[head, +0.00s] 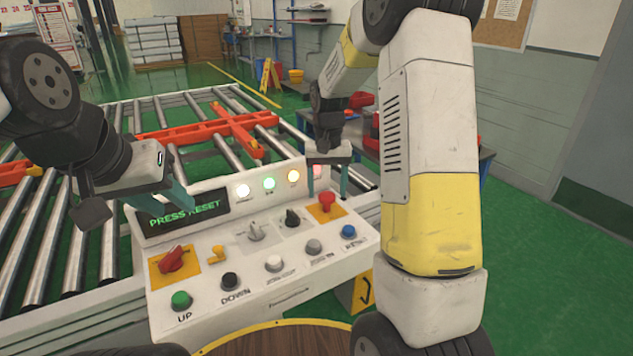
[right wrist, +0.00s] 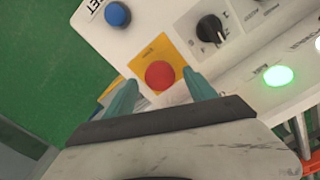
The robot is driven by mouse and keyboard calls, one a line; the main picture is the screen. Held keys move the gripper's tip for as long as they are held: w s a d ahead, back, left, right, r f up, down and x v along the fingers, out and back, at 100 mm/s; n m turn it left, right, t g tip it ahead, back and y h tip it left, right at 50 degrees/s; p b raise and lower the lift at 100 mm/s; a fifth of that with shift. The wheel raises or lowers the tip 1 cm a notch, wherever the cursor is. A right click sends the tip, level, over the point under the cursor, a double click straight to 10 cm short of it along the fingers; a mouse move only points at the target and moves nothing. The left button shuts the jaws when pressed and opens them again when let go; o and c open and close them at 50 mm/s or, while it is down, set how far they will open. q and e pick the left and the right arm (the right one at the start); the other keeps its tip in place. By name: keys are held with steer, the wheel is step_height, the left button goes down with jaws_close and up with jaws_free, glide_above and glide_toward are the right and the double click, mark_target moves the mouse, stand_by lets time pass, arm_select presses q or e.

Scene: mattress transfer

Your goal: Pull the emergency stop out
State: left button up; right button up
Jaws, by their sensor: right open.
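The emergency stop is a red button (head: 326,201) on a yellow plate at the right end of the white control panel (head: 215,243). My right gripper (head: 327,183) is over it, open, with its teal fingers pointing down. In the right wrist view the round red button top (right wrist: 160,75) shows between the two spread fingertips (right wrist: 158,82). Whether a finger touches it I cannot tell. My left gripper (head: 170,192) hangs at the panel's left, in front of the display, away from the stop; its jaw opening is unclear.
The display (head: 184,210) reads PRESS RESET. A blue button (head: 348,231) and a black knob (head: 291,217) are near the stop. A red rotary switch (head: 171,261) is at the panel's left. A roller conveyor (head: 215,135) lies behind. Indicator lamps (head: 268,183) line the panel's back.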

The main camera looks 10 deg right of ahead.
mark_target(327, 194)
step_height(327, 194, up, 7)
steer(key=shift+f, duration=0.2)
steer(key=shift+r, duration=0.35)
